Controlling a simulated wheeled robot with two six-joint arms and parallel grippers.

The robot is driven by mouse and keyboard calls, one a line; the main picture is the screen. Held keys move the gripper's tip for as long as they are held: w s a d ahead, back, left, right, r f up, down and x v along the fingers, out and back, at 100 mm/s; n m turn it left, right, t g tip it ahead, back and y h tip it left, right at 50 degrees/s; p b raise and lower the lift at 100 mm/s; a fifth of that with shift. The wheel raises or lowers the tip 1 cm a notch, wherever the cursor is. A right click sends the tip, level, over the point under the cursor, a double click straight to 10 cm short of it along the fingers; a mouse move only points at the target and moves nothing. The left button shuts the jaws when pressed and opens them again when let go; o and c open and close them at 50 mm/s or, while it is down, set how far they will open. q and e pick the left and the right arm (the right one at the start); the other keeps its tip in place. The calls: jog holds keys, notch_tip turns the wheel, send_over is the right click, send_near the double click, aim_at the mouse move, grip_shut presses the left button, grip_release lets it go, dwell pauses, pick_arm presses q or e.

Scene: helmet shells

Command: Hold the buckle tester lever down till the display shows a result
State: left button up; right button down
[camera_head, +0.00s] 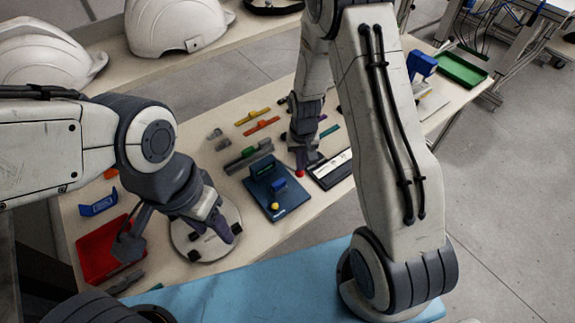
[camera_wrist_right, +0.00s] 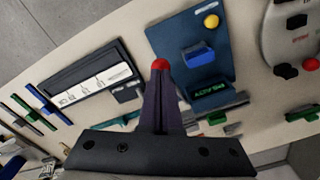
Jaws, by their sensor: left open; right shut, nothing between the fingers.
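The buckle tester is a dark blue plate (camera_head: 262,192) in the middle of the table. It carries a blue block (camera_head: 279,184), a yellow knob (camera_head: 275,206) and a lever with a red ball end (camera_head: 299,173). In the right wrist view its small dark display (camera_wrist_right: 208,95) shows green lettering, upside down and too small to read surely. My right gripper (camera_head: 300,164) is shut and empty, its fingertips (camera_wrist_right: 160,72) at the red ball. I cannot tell whether they press it. My left gripper (camera_head: 178,236) is open over a white round device.
The white round device (camera_head: 190,240) and a red tray (camera_head: 92,250) are at the left. A black-framed panel (camera_head: 330,170) lies right of the tester. Several coloured strips (camera_head: 262,125) lie behind it. White helmet shells (camera_head: 165,25) stand on the back table.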

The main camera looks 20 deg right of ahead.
aim_at(300, 173)
jog(key=shift+f+b, duration=2.7)
jog(key=shift+f, duration=1.05)
jog(key=shift+s+r, duration=0.1)
notch_tip(300, 173, up, 11)
jog(key=p, duration=0.9)
